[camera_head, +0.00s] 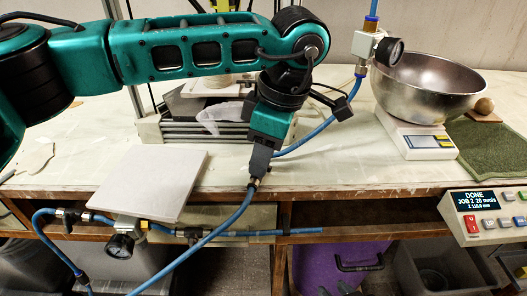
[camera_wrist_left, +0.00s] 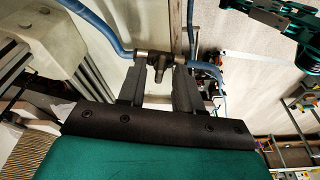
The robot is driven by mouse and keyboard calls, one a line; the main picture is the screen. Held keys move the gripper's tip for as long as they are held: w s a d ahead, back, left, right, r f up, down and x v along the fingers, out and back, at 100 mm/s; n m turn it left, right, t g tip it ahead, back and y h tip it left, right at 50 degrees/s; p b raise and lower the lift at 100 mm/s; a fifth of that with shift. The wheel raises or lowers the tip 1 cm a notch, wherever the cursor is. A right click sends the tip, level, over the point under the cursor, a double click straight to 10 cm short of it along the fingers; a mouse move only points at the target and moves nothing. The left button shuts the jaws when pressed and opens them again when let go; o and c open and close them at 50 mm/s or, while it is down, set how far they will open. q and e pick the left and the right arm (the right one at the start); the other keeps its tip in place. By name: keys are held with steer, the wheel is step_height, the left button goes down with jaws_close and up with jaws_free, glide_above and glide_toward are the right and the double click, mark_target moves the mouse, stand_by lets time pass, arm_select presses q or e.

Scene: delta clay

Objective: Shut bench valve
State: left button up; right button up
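In the head view, my left gripper (camera_head: 259,166) points down at the front edge of the bench. It covers most of an inline valve, with a metal fitting (camera_head: 254,183) showing below it. In the left wrist view, the valve (camera_wrist_left: 158,62) lies between the two fingertips of my left gripper (camera_wrist_left: 158,76). Its dark handle points toward the camera, with gaps on both sides, so the fingers are open around it. Whether a fingertip touches the fittings I cannot tell. Blue hose (camera_head: 222,231) leads from the valve. My right gripper is not recognisable in either view.
A regulator with a gauge (camera_head: 388,50) hangs at upper right. A steel bowl (camera_head: 425,84) stands on a scale (camera_head: 415,138). A pale board (camera_head: 150,184) lies at the bench's left front. Below are another gauge (camera_head: 121,246), hose fittings and a purple bin (camera_head: 325,270).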

arm_select(q)
steer(key=w+p+v, duration=0.1)
steer(key=v, duration=1.2)
steer(key=shift+s, duration=0.45)
arm_select(e)
steer(key=shift+s+d+r, duration=0.2)
steer(key=shift+d+r, duration=0.05)
steer(key=shift+d, duration=0.1)
arm_select(q)
steer(key=shift+f, duration=0.1)
arm_select(e)
steer(key=shift+s, duration=0.1)
